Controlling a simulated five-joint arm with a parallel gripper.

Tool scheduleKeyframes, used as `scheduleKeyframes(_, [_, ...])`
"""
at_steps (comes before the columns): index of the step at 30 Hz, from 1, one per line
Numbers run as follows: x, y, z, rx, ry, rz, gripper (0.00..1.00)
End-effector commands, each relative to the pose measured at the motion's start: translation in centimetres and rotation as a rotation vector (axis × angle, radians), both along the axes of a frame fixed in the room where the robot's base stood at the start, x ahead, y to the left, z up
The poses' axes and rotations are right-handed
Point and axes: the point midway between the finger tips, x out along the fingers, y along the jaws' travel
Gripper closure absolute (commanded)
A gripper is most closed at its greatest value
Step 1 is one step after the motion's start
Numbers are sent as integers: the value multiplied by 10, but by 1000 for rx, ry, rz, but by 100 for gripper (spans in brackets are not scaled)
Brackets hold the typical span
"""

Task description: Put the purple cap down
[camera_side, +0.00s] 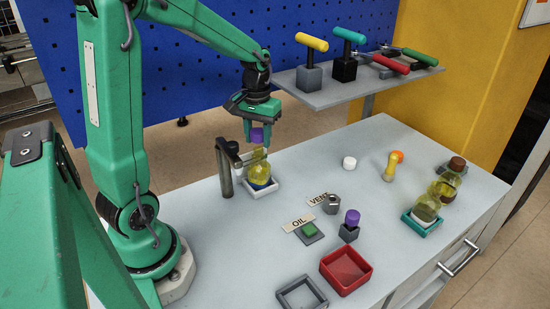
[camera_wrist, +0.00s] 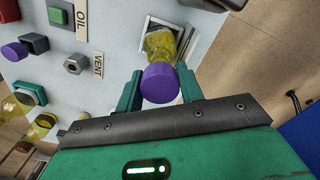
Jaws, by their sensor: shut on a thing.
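My gripper (camera_side: 257,126) is shut on a purple cap (camera_side: 257,136), which is between its two fingers in the wrist view (camera_wrist: 160,84). The cap is directly over the neck of a yellow bottle (camera_side: 258,171). I cannot tell whether the cap touches the neck. The bottle stands in a white tray (camera_side: 269,188) and also shows behind the cap in the wrist view (camera_wrist: 160,44). A second purple piece (camera_side: 352,217) sits on a small dark block (camera_side: 348,234) and also shows in the wrist view (camera_wrist: 14,51).
A dark post (camera_side: 225,170) stands close left of the bottle. OIL (camera_side: 299,223) and VENT (camera_side: 319,199) labels, a green button (camera_side: 310,229), a nut (camera_side: 331,203), a red tray (camera_side: 345,270) and a grey tray (camera_side: 302,294) are nearer. A shelf (camera_side: 350,88) with T-handles is behind.

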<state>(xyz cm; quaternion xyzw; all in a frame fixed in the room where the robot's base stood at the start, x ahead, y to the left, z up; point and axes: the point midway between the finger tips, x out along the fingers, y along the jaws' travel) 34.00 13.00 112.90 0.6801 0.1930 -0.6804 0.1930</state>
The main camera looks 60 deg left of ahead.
Motion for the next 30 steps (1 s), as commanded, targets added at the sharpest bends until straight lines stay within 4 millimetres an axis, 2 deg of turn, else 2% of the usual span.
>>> scheduleKeyframes(20, [2, -3, 1, 1, -1, -9, 78])
scheduleKeyframes(26, [12, -17, 4, 1, -2, -57, 78])
scheduleKeyframes(30, [24, -39, 9, 0, -1, -122, 78])
